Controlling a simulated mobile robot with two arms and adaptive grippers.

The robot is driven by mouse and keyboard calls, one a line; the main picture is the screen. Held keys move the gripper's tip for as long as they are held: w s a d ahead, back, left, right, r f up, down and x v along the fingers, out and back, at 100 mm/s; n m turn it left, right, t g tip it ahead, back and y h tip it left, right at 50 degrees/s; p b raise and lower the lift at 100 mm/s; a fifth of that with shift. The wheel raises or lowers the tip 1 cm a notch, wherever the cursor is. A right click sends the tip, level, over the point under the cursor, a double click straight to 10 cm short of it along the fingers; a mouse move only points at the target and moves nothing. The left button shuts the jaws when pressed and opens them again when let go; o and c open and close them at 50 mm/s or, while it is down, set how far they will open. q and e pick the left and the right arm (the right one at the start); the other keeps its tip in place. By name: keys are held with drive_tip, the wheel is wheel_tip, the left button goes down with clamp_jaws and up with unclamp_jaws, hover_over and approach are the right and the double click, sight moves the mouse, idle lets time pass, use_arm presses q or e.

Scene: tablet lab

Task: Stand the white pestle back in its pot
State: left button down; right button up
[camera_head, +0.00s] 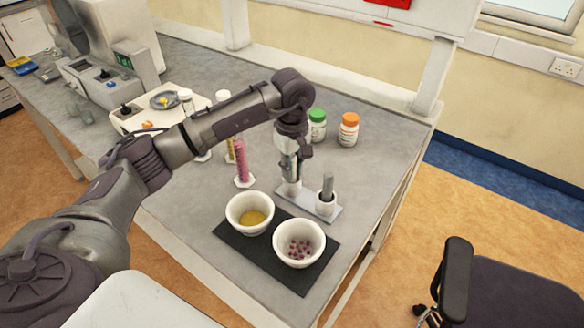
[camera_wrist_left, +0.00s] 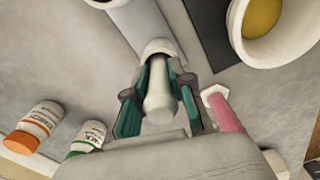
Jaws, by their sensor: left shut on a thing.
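My left gripper (camera_head: 290,168) points down and is shut on the white pestle, which shows between its teal finger pads in the left wrist view (camera_wrist_left: 159,103). The pestle's far end meets the mouth of a white pot (camera_wrist_left: 160,47), the left one on a pale stand. That pot also shows directly below the gripper in the head view (camera_head: 293,188). I cannot tell how deep the pestle's end is in it. The stand's other pot (camera_head: 326,206) holds a grey pestle (camera_head: 327,184) upright. My right gripper is not in view.
Two white mortars stand on a black mat (camera_head: 229,238): one with yellow powder (camera_head: 250,211), one with pinkish tablets (camera_head: 299,243). A pink cylinder (camera_head: 240,160) stands left of the gripper. Green-capped (camera_head: 317,126) and orange-capped (camera_head: 348,130) bottles stand behind. The bench is free right of the stand.

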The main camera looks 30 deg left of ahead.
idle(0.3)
use_arm(q)
drive_tip(key=c, duration=0.9)
unclamp_jaws()
wheel_tip(320, 180, up, 12)
